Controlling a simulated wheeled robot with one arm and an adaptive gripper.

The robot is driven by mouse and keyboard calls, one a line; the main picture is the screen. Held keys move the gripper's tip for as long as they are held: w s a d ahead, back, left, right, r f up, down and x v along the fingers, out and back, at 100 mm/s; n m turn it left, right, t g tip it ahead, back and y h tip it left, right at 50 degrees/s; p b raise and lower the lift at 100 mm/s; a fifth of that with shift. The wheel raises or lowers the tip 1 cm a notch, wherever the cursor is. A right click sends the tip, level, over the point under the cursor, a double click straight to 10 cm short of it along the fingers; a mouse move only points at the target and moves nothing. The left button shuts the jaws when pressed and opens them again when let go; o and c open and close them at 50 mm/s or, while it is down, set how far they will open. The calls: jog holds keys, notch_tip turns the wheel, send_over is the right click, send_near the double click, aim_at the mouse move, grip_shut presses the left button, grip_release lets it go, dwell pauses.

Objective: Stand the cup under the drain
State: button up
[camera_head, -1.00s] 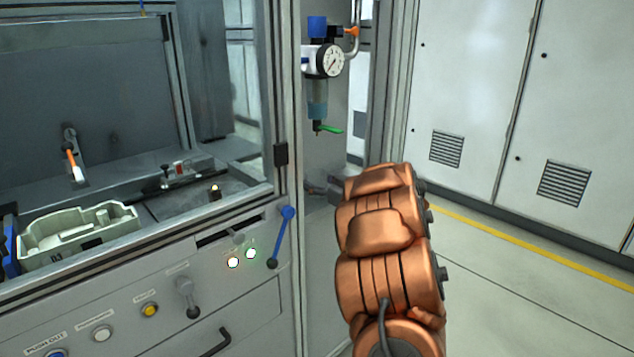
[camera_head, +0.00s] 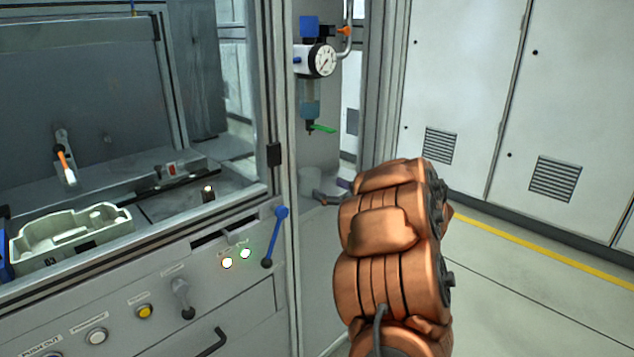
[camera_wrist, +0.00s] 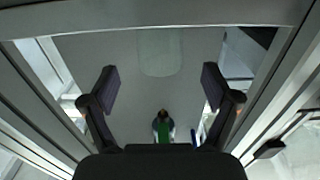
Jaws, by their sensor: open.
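The grey cup (camera_head: 310,182) stands upright on the grey ledge inside the cabinet's side bay. It is below the drain (camera_head: 309,130) of the filter bowl, with a clear gap between them; exact alignment in depth cannot be told. My gripper (camera_head: 333,193) is just to the right of the cup, partly hidden by my copper arm. In the wrist view my gripper (camera_wrist: 160,84) is open, with dark pads far apart. A pale rounded shape, apparently the cup (camera_wrist: 168,52), lies beyond the pads, apart from both.
The filter regulator with its gauge (camera_head: 322,60) hangs above the cup. A cabinet post (camera_head: 283,150) with a blue handle (camera_head: 275,235) stands to the left. Grey frame bars (camera_wrist: 270,90) flank my gripper. Open floor (camera_head: 520,290) lies to the right.

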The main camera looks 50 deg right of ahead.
jog(key=s, duration=0.4)
jog(key=shift+s, duration=0.25)
dwell(0.4)
